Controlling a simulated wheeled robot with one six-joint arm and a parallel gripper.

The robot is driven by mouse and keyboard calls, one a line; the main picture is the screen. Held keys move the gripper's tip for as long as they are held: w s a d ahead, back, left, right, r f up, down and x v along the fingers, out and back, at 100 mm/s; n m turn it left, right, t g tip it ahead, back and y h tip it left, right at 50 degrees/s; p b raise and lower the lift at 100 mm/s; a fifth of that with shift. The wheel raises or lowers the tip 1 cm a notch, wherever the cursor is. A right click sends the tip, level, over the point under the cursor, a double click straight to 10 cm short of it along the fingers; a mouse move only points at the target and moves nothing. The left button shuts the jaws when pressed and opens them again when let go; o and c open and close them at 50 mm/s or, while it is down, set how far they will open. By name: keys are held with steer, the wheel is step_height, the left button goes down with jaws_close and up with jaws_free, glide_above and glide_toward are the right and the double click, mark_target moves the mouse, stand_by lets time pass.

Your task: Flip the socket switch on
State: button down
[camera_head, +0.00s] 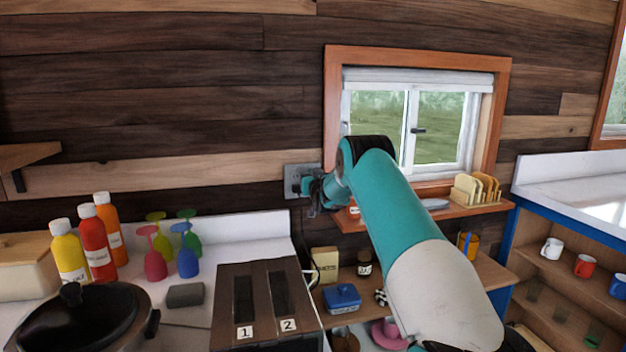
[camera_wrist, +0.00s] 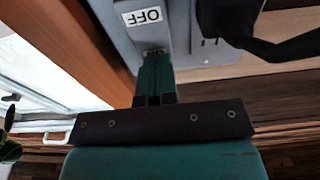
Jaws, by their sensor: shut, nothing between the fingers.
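The grey socket plate (camera_head: 293,171) is on the dark plank wall, just left of the window. In the wrist view the plate (camera_wrist: 184,38) fills the top and carries a white label (camera_wrist: 142,17) reading OFF, upside down. My gripper (camera_wrist: 155,54) is shut and empty, its teal fingertips at the plate right beside the label. I cannot tell whether they touch. The switch itself is not clearly visible; the fingertips may cover it. In the head view my gripper (camera_head: 309,190) is in front of the plate's right part.
A black plug and cord (camera_wrist: 275,40) are at the socket, to the right in the wrist view. The orange window frame (camera_head: 333,110) is close by. Below are a toaster (camera_head: 264,300), bottles (camera_head: 94,240), glasses (camera_head: 186,258) and a sill with a rack (camera_head: 476,190).

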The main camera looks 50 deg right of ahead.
steer(key=r+b+v, duration=0.3)
steer(key=b+v, duration=0.2)
steer(key=v, duration=0.8)
steer(key=shift+s+a, duration=0.2)
steer(key=shift+s, duration=0.2)
steer(key=shift+s, duration=0.1)
